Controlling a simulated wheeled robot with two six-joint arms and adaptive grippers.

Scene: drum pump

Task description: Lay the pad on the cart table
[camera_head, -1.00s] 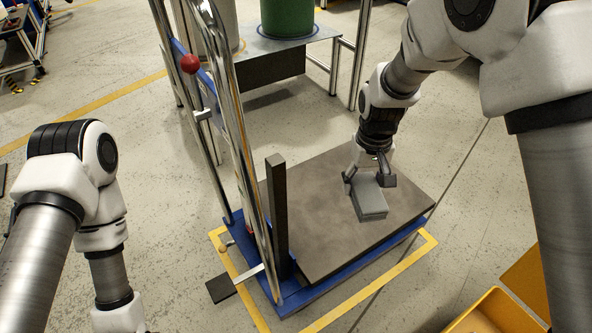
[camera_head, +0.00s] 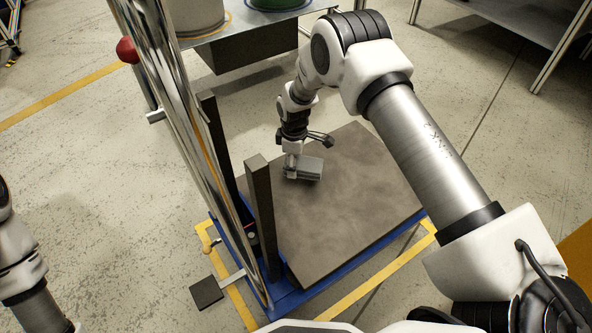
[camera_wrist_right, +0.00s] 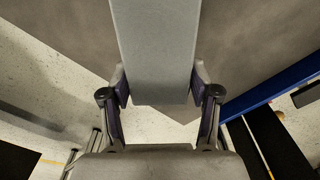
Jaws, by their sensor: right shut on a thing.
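The pad (camera_head: 309,168) is a flat grey block. My right gripper (camera_head: 292,168) is shut on its near end, over the back left part of the cart table (camera_head: 345,215), a dark brown-grey plate. In the right wrist view the pad (camera_wrist_right: 155,45) runs away from the gripper (camera_wrist_right: 160,92), with one finger against each side. The table surface (camera_wrist_right: 245,50) lies behind it. I cannot tell whether the pad touches the table. My left gripper is out of view; only part of the left arm shows at the left edge.
The cart's chrome mast (camera_head: 185,130) and two dark upright forks (camera_head: 262,215) stand left of the table. A foot pedal (camera_head: 207,291) sticks out at the front left. A stand with drums (camera_head: 195,15) is behind. The right part of the table is bare.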

